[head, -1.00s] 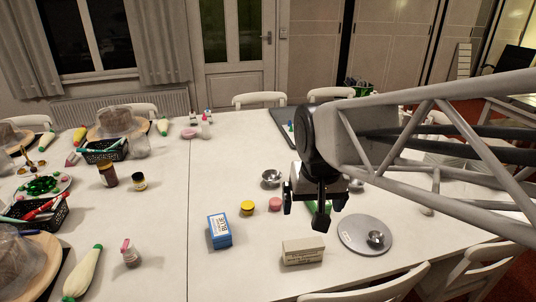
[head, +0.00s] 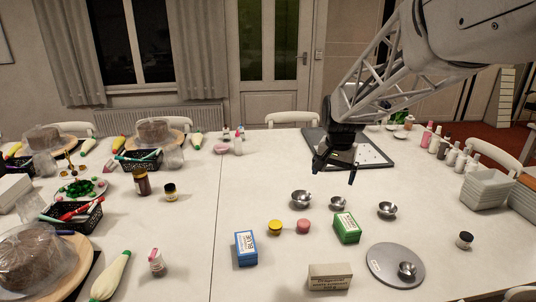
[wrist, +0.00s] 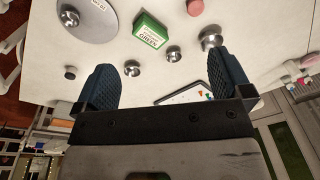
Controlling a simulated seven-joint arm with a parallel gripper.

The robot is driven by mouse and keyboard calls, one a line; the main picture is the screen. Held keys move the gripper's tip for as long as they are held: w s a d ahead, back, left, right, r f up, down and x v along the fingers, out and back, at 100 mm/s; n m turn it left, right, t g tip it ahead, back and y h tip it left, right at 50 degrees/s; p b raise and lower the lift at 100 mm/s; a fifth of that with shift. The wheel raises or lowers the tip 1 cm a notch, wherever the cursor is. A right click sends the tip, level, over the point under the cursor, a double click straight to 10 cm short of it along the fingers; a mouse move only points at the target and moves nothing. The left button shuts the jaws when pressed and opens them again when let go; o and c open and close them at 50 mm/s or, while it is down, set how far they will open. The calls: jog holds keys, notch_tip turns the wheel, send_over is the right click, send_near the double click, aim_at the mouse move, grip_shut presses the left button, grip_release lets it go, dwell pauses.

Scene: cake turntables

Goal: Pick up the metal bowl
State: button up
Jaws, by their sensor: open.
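Several small shiny metal bowls are in view. The largest metal bowl (head: 301,199) stands left of a smaller metal bowl (head: 337,204). Another metal bowl (head: 387,209) stands farther right, and one more metal bowl (head: 407,268) is on a grey round turntable (head: 380,272). In the wrist view, the largest bowl (wrist: 211,36) is near the right finger, and two smaller bowls (wrist: 173,53) (wrist: 133,69) lie between the fingers' directions. My gripper (head: 334,177) is open and empty, fingers spread. It is above the table, behind the bowls, apart from all of them.
Yellow (head: 275,227) and pink (head: 303,226) jars are nearby. A dark board (head: 375,150) lies behind. A dark-lidded jar (head: 465,240) stands right.

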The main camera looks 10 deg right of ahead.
jog(key=w+d+f+m, duration=0.2)
jog(key=w+d+f, duration=0.25)
jog(key=w, duration=0.45)
jog(key=w+d+f+m, duration=0.2)
jog(key=w+d+f, duration=0.1)
jog(key=w+f, duration=0.4)
jog(key=m+g, duration=0.1)
jog(key=m, duration=0.3)
send_near(338, 202)
jog(key=s, duration=0.1)
jog(key=shift+s+a+f, duration=0.15)
jog(key=shift+a+f, duration=0.1)
jog(key=shift+f, duration=0.05)
jog(key=shift+f, duration=0.1)
jog(key=shift+f, duration=1.2)
jog(key=shift+f, duration=0.1)
jog(key=shift+s+a+f, duration=0.1)
jog(key=shift+f, duration=1.15)
jog(key=shift+s+f, duration=0.1)
jog(key=shift+f, duration=1.15)
jog(key=shift+c, duration=0.3)
